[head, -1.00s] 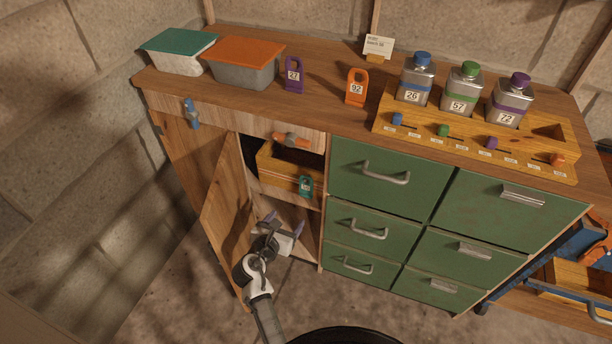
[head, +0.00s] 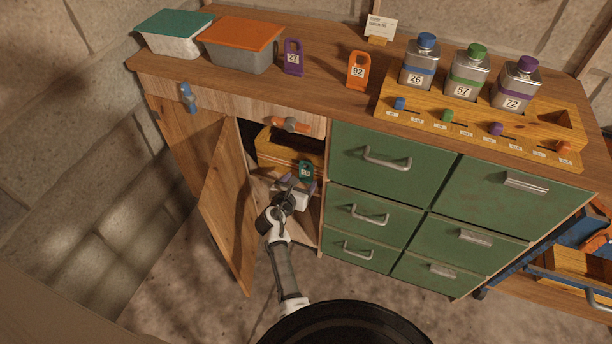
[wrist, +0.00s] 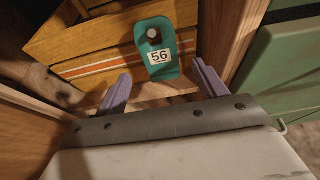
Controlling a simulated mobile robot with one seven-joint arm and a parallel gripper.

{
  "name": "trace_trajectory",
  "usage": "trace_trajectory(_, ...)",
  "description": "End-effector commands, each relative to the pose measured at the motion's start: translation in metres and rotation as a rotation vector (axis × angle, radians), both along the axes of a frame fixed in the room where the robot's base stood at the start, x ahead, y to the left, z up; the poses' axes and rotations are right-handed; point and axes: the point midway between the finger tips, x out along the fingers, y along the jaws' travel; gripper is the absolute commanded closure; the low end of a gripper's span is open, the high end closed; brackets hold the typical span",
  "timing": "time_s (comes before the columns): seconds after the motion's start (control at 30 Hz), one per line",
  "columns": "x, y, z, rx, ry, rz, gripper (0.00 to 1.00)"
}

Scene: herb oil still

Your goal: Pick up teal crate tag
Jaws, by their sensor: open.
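The teal crate tag (wrist: 156,38) shows the number 56 and hangs on the front of a wooden crate (wrist: 85,45) inside the open cupboard. In the head view the tag (head: 305,169) is small, just beyond my gripper (head: 300,183). In the wrist view my gripper (wrist: 160,85) is open, with one purple finger low on each side of the tag. The fingers do not touch the tag. The tag lies ahead of the gap between them, and nothing is held.
The cupboard door (head: 220,200) stands open on the left. Green drawers (head: 385,157) stand close on the right. A lower shelf is under the crate. The worktop holds lidded bins, a purple tag (head: 293,58), an orange tag (head: 358,70) and several bottles in a rack (head: 500,140).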

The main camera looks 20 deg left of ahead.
Motion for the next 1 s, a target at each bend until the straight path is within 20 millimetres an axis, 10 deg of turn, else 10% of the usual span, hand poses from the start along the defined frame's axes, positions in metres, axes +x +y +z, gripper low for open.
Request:
trace_trajectory(0.47, 0.031, -0.003, -0.009, 0.000, 0.000, 0.000, 0.29)
trace_trajectory(0.83, 0.031, -0.003, -0.009, 0.000, 0.000, 0.000, 0.75)
trace_trajectory(1.0, 0.031, -0.003, -0.008, 0.000, 0.000, 0.000, 0.81)
